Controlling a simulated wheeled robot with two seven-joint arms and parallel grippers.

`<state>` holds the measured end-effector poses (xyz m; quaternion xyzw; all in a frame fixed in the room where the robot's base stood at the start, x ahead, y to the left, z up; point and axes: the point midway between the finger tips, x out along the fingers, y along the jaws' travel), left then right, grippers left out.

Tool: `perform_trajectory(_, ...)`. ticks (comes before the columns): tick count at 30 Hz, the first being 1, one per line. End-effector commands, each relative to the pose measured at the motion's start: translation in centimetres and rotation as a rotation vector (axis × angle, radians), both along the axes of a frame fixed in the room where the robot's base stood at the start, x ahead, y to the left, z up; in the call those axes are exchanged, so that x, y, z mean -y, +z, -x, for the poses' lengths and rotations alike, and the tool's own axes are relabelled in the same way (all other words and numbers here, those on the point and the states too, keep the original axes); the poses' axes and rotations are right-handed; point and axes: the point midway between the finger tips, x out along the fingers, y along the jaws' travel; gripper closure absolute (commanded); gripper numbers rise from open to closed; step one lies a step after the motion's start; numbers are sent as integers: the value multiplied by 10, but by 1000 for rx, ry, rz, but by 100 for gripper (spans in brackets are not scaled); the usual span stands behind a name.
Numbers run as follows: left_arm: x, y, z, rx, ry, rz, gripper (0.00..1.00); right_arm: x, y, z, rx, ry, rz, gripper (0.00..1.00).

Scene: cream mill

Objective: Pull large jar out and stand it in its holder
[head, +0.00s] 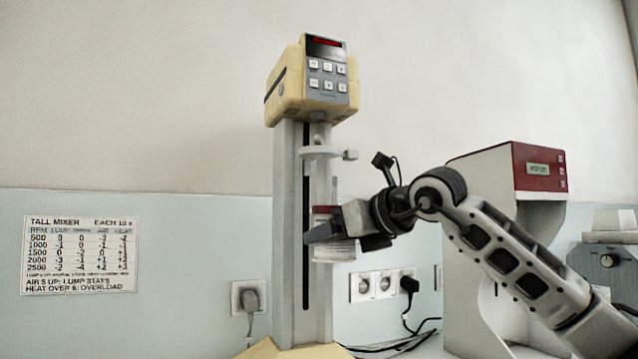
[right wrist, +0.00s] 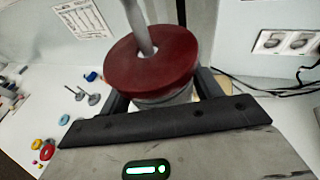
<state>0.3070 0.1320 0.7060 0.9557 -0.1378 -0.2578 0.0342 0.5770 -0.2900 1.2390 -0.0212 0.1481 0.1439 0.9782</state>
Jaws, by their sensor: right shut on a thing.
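The large jar (head: 337,250) is pale with a dark red lid, and it is upright in front of the mixer column in the head view. In the right wrist view its round red lid (right wrist: 152,62) has a hole in the middle. A grey mixer shaft (right wrist: 138,25) passes down into this hole. My right gripper (head: 325,233) is shut on the jar just below the lid, with a dark finger on each side. My left gripper is not in view.
The tall mixer (head: 292,200) has a cream head and a white clamp ring (head: 322,153) above the jar. A red-and-white machine (head: 500,175) stands at right. Sockets and black cables are behind. Small coloured rings and metal stirrers (right wrist: 88,95) lie on the bench at left.

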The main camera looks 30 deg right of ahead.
Motion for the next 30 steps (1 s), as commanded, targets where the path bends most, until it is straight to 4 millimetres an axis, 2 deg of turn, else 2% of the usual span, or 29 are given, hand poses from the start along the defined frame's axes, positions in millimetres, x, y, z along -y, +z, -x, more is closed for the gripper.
perform_trajectory(9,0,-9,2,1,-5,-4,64,-1,0,17,3,2,1,63)
perform_trajectory(18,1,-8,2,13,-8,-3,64,-1,0,30,4,-1,0,63)
perform_trajectory(30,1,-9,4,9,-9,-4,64,-2,0,31,2,2,1,63)
